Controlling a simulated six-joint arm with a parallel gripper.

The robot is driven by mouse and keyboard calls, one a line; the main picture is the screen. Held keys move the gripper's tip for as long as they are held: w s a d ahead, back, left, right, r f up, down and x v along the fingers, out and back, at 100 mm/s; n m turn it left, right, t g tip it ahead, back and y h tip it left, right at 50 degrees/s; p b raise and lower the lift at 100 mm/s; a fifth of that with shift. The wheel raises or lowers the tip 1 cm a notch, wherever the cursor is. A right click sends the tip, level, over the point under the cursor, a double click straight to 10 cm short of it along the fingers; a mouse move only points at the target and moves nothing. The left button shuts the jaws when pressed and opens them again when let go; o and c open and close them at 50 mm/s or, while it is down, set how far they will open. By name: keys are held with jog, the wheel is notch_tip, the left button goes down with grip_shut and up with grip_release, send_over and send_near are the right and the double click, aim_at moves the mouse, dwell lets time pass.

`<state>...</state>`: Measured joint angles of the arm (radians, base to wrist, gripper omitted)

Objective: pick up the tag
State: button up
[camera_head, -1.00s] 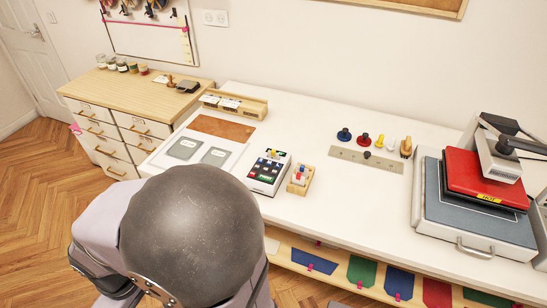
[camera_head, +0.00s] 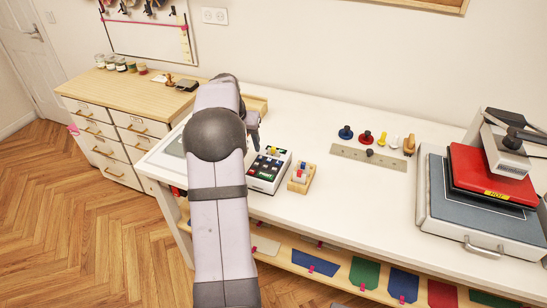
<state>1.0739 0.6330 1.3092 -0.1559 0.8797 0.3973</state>
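No single item stands out clearly as the tag. A white box with a black top (camera_head: 267,171) holds several small coloured label-like pieces, too small to read, in the middle of the white table. A wooden tray (camera_head: 259,104) at the back is mostly hidden behind my arm. My gripper (camera_head: 254,140) hangs over the table, just behind and left of the white box. Its fingers are small and partly hidden, so I cannot see whether they are apart or hold anything.
A small wooden stand (camera_head: 301,178) is right of the white box. Coloured stampers stand behind a beige strip (camera_head: 368,157). A red heat press (camera_head: 490,176) occupies the right end. The white table (camera_head: 350,215) is clear in front of the strip. A wooden cabinet (camera_head: 115,88) stands left.

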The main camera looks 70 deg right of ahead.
jog(key=m, duration=0.2)
send_near(273, 148)
jog(key=f, duration=0.2)
jog(key=shift+g, duration=0.3)
jog(key=shift+w+p+x, duration=0.15)
jog(key=shift+p+x, duration=0.85)
jog(key=shift+x, duration=0.7)
jog(key=shift+w+p+x, duration=0.1)
jog(key=shift+p+x, duration=0.85)
jog(key=shift+x, duration=0.75)
jog(key=shift+d, duration=0.15)
jog(key=c, duration=1.2)
jog(key=shift+r+h, duration=0.2)
jog(key=shift+h, duration=0.1)
